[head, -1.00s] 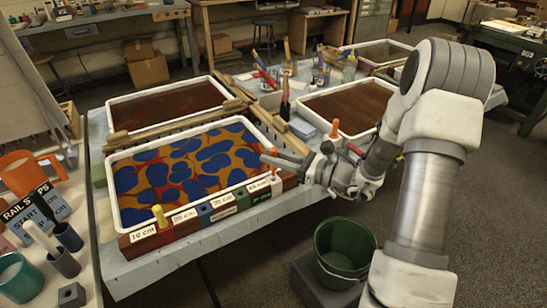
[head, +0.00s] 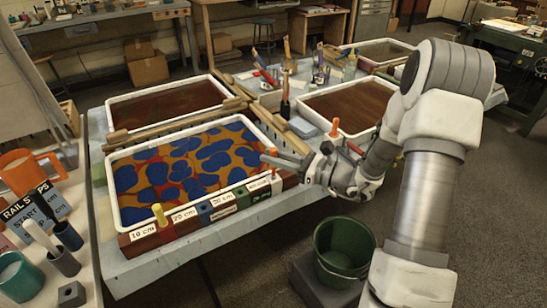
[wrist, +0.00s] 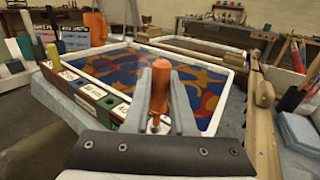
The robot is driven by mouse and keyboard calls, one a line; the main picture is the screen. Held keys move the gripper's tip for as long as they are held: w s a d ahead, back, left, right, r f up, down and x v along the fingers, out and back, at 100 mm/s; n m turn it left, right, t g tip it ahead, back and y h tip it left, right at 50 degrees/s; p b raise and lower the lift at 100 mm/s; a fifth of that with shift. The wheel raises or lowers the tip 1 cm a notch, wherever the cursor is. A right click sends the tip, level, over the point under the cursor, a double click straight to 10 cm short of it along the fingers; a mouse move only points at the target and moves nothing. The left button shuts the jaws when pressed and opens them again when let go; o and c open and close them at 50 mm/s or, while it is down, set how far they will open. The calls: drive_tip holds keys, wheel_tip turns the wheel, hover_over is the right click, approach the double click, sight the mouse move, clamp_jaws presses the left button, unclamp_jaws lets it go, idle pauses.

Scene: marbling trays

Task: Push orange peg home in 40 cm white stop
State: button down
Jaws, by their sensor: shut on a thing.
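My gripper (head: 270,157) is at the right end of the row of stops along the front of the marbled tray (head: 124,214). In the wrist view my gripper (wrist: 161,78) is shut on the orange peg (wrist: 160,88), which stands roughly upright between the fingers. In the head view only a bit of the orange peg (head: 273,152) shows above the fingers. A white stop (wrist: 156,124) shows low between the fingers, under the peg; the fingers partly hide it. I cannot tell how deep the peg sits. The 40 cm label is too small to read surely.
A yellow peg (head: 159,214) stands by the 10 cm label at the row's left end. Another orange peg (head: 335,128) stands by the brown tray behind. A green bucket (head: 344,252) stands below, right of the table. A wooden rail (wrist: 262,120) lies right in the wrist view.

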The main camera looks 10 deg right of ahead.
sight(274, 168)
drive_tip(key=shift+f+b, duration=1.15)
drive_tip(key=shift+f, duration=0.7)
drive_tip(key=c, duration=0.7)
unclamp_jaws()
drive_tip(key=shift+d, duration=0.1)
drive_tip(key=p+v, duration=0.3)
drive_tip(key=v, duration=1.4)
drive_tip(key=shift+s+d, duration=0.1)
drive_tip(key=shift+s, duration=0.05)
